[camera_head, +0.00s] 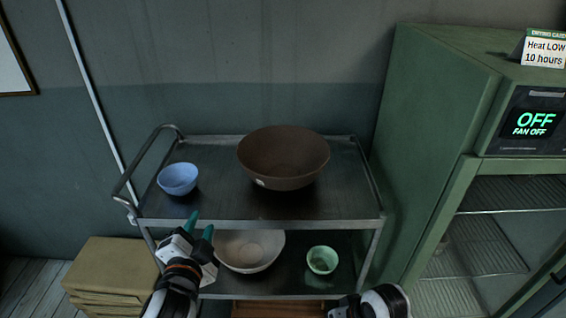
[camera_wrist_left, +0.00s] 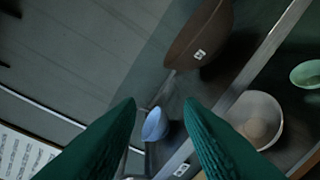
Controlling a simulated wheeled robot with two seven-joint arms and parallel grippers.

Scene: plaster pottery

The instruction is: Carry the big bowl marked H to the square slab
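A big brown bowl (camera_head: 284,155) stands upright on the top shelf of the metal cart, right of its middle. It has a small white label on its front. In the left wrist view the brown bowl (camera_wrist_left: 190,40) shows the label with a dark mark, too small to read surely. My left gripper (camera_head: 201,222) is in front of the cart's front edge, left of and nearer than the brown bowl, apart from it. Its green fingers (camera_wrist_left: 160,103) are spread with nothing between them. My right gripper is out of view; only part of my right arm shows. I cannot identify the square slab.
A small blue bowl (camera_head: 178,178) stands at the top shelf's left. The lower shelf holds a whitish bowl (camera_head: 250,252) and a small green bowl (camera_head: 322,260). A green cabinet (camera_head: 410,165) stands close on the right. Tan stacked blocks (camera_head: 108,262) are at lower left.

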